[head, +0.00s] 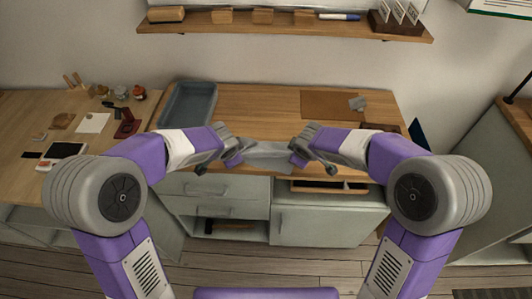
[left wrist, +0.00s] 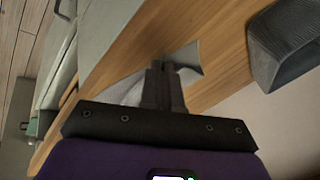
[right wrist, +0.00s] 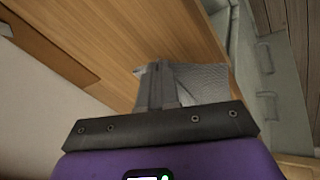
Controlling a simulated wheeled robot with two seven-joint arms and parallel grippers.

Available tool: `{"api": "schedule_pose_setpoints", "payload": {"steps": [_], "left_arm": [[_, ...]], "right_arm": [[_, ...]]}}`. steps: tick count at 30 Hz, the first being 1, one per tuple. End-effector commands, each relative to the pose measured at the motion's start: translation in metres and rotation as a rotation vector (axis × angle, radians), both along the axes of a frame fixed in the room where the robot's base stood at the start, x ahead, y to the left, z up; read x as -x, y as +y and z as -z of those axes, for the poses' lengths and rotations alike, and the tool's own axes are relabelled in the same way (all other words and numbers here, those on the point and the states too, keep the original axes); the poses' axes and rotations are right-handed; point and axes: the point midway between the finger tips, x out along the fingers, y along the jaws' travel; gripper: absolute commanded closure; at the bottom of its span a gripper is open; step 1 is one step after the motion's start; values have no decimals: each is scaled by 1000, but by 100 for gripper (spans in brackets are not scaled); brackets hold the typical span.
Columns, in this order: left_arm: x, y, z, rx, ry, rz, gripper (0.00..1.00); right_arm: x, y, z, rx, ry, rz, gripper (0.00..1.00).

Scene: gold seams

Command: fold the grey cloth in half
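The grey cloth (head: 268,157) lies at the front edge of the wooden counter, between my two grippers. My left gripper (head: 238,153) is at its left end. In the left wrist view its fingers are together, with cloth (left wrist: 187,57) showing on both sides of them, so it looks shut on the cloth. My right gripper (head: 299,153) is at the right end. In the right wrist view its fingers are together at the cloth's edge (right wrist: 205,78) and look shut on it. The fingertips hide the gripped parts.
A blue-grey tray (head: 187,105) stands at the counter's back left. A brown mat (head: 325,104) lies back right with a small grey item (head: 357,103) on it. The counter's middle back is clear.

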Motion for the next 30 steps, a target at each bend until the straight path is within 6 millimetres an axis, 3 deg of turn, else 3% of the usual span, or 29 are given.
{"api": "schedule_pose_setpoints", "payload": {"steps": [10, 19, 26, 30], "left_arm": [[0, 3, 1, -3, -9, -6, 100], [1, 1, 2, 0, -8, -3, 53], [2, -1, 2, 0, -6, -1, 53], [8, -1, -14, 4, -10, -2, 53]], "right_arm": [[0, -3, 1, 3, -9, 7, 100], [1, -1, 2, 1, -9, 4, 53], [2, 1, 2, -1, -6, 2, 53], [8, 1, -14, -3, -9, 2, 53]]}}
